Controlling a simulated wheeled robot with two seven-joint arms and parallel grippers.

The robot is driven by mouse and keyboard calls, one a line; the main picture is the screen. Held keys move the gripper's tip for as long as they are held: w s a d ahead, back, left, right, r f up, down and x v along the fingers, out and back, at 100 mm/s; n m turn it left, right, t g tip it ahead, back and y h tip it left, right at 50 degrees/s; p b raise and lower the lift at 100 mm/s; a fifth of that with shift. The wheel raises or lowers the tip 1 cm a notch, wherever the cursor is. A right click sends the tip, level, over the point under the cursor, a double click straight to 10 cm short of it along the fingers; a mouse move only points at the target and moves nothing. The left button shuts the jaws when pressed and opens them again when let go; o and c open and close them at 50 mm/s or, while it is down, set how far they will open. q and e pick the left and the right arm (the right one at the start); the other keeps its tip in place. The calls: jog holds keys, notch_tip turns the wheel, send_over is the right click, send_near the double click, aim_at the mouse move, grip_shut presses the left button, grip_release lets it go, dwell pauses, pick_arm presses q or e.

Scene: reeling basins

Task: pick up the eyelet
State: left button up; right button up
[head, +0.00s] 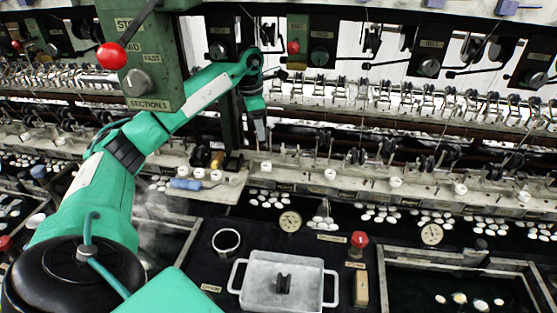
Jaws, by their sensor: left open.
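My left arm comes in from the left, and my left gripper (260,138) points down above the pale machine ledge, near its rear edge. It is open, and I see nothing held in it. Several small white round pieces stand along the ledge, among them one (265,167) below the gripper and a pair (198,173) to its left. They may be eyelets, but they are too small to tell which piece is the eyelet. My right gripper is not in view.
A blue roll (185,184) lies on the ledge. In front are a white two-handled tray (258,269) holding a black spool, a metal ring (226,241), a red knob (359,239) and dark basins.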

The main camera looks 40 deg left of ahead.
pick_arm(q)
jog(key=p, duration=0.2)
send_over(266, 164)
jog(key=f, duration=0.8)
jog(key=shift+s+a, duration=0.25)
jog(key=shift+a, duration=0.05)
jog(key=shift+d+f+p, duration=0.15)
jog(key=shift+f+p, duration=0.3)
jog(key=shift+p, duration=0.15)
notch_tip(266, 164, down, 3)
jog(key=shift+d+f+p, duration=0.15)
jog(key=shift+f+p, duration=0.05)
jog(key=shift+p, duration=0.65)
jog(key=shift+w+f, duration=0.1)
jog(key=shift+f, duration=0.35)
jog(key=c, duration=1.1)
